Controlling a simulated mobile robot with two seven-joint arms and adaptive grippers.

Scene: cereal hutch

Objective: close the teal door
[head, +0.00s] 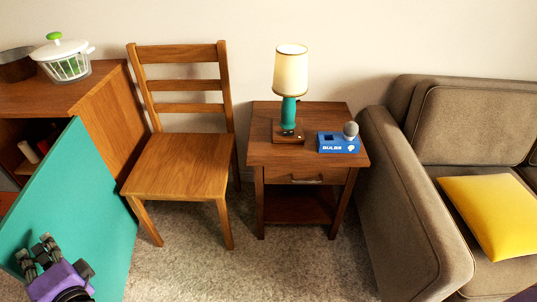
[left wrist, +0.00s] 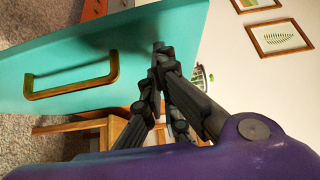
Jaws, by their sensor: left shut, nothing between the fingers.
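The teal door (head: 90,215) stands open at the left of the head view, swung out from the wooden hutch (head: 105,100). In the left wrist view the door (left wrist: 110,35) shows a face with a wooden bar handle (left wrist: 75,90). My left gripper (head: 38,248), with a purple body, is in front of the door at the lower left. Its dark fingers are shut and empty. In the left wrist view the fingertips (left wrist: 160,48) overlap the door near its edge, away from the handle; I cannot tell whether they touch.
A wooden chair (head: 180,160) stands close to the right of the hutch and door. A nightstand (head: 308,180) with a lamp (head: 290,75) and a blue bulb box (head: 338,143) is farther right, beside a sofa (head: 400,200). Carpet (head: 190,270) in front is clear.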

